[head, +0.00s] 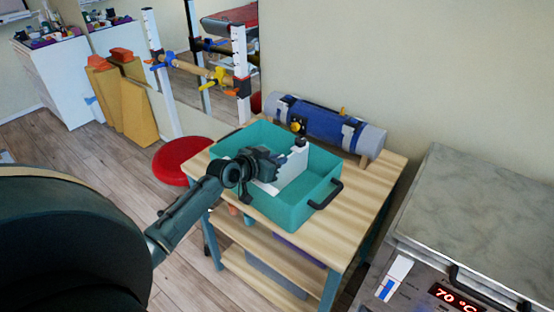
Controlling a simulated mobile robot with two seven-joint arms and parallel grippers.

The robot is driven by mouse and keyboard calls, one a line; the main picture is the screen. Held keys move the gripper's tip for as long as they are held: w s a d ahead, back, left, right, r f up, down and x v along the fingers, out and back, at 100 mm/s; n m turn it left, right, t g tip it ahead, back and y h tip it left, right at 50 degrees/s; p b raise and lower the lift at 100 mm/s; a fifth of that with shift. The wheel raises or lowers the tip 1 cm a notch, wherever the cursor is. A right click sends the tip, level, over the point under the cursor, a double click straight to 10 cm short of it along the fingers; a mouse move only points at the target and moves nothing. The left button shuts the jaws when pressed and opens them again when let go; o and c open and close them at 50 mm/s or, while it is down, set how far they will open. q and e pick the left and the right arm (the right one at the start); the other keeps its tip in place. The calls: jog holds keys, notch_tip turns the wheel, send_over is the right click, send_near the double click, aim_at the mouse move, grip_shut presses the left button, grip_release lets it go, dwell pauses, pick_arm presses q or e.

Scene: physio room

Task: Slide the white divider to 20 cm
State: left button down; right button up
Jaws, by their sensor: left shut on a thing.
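The white divider (289,170) stands upright inside a teal tray (296,211) on a wooden table. Its upper end with a small dark knob shows at the back right, and my gripper hides part of it. My left gripper (275,164) reaches in over the tray's near left wall and is shut on the divider. The fingertips are small and dark, so the exact contact is hard to see. No scale marks can be read in the tray. My right gripper is not in view.
A blue and grey roll (325,124) lies on the table (375,173) behind the tray. The tray's black handle (326,195) sticks out at right. A steel unit (440,285) showing 70 °C stands at right. A red round stool (182,160) is behind the table's left side.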

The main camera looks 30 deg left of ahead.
pick_arm(q)
jog(key=c, duration=1.5)
grip_release()
jog(key=shift+a, duration=0.1)
jog(key=v, duration=1.3)
jog(key=shift+s, duration=0.1)
jog(key=shift+f, duration=0.1)
jog(key=s+d+f+g, duration=0.1)
jog(key=s+d+f, duration=0.4)
jog(key=d, duration=0.2)
jog(key=s+d+f+h, duration=0.1)
jog(key=s+d+f, duration=0.4)
jog(key=d, duration=0.3)
jog(key=s+d+f+m+g, duration=0.1)
jog(key=s+d+f, duration=0.4)
jog(key=d, duration=0.3)
jog(key=shift+s+d+f+g, duration=0.1)
jog(key=shift+s+f+g, duration=0.2)
jog(key=shift+f, duration=0.3)
